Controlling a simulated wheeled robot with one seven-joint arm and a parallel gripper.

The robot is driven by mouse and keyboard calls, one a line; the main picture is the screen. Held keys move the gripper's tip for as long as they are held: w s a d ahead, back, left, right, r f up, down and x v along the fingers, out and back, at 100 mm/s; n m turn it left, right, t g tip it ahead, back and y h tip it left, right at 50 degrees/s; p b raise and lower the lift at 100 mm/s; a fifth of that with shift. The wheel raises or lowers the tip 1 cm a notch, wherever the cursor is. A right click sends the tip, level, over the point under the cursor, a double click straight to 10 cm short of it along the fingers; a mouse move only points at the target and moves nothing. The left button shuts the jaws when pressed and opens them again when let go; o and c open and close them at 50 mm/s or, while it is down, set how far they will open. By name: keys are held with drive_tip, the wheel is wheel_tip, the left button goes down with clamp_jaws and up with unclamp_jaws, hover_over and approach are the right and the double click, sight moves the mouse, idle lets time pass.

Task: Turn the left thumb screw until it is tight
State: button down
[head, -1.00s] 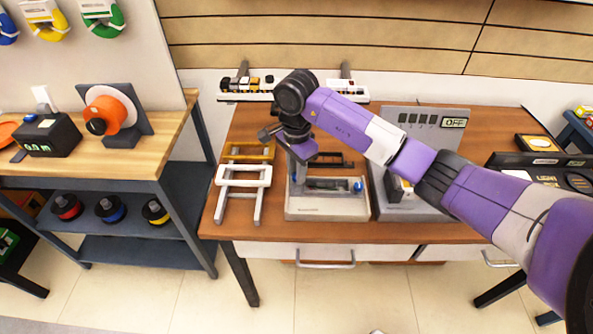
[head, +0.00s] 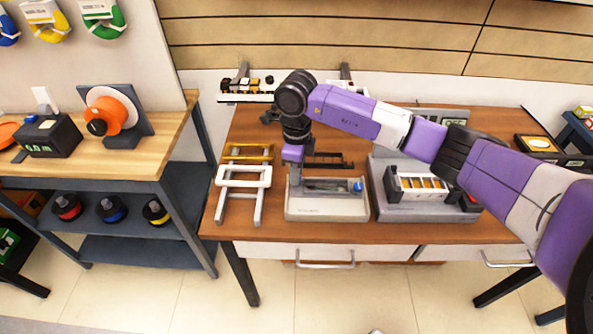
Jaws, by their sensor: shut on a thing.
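The grey holder (head: 327,210) stands on the wooden bench, with a blue thumb screw (head: 357,186) at its right side. My gripper (head: 294,172) points down at the holder's left side. It is shut on the left thumb screw there, which the gripper hides from the head view. A dark, flat part (head: 325,185) lies in the holder between the two sides. How far the left screw is turned cannot be seen.
A white frame stand (head: 243,184) stands close to the left. A grey unit with a row of orange cells (head: 423,186) stands to the right. A dark rack (head: 330,161) is behind the holder. My arm crosses above from the right.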

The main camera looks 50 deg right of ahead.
drive_tip(key=m+p, duration=0.1)
drive_tip(key=m, duration=0.4)
drive_tip(key=shift+r+m, duration=0.1)
drive_tip(key=shift+m, duration=0.2)
drive_tip(key=m+p, duration=0.2)
drive_tip(key=m, duration=0.2)
drive_tip(key=shift+r, duration=0.1)
drive_tip(key=m+p, duration=0.2)
drive_tip(key=m, duration=0.3)
drive_tip(key=shift+p, duration=0.3)
drive_tip(key=shift+w+m+p, duration=0.1)
drive_tip(key=shift+m+p, duration=1.3)
drive_tip(key=shift+m, duration=0.6)
drive_tip(key=c, duration=1.2)
unclamp_jaws()
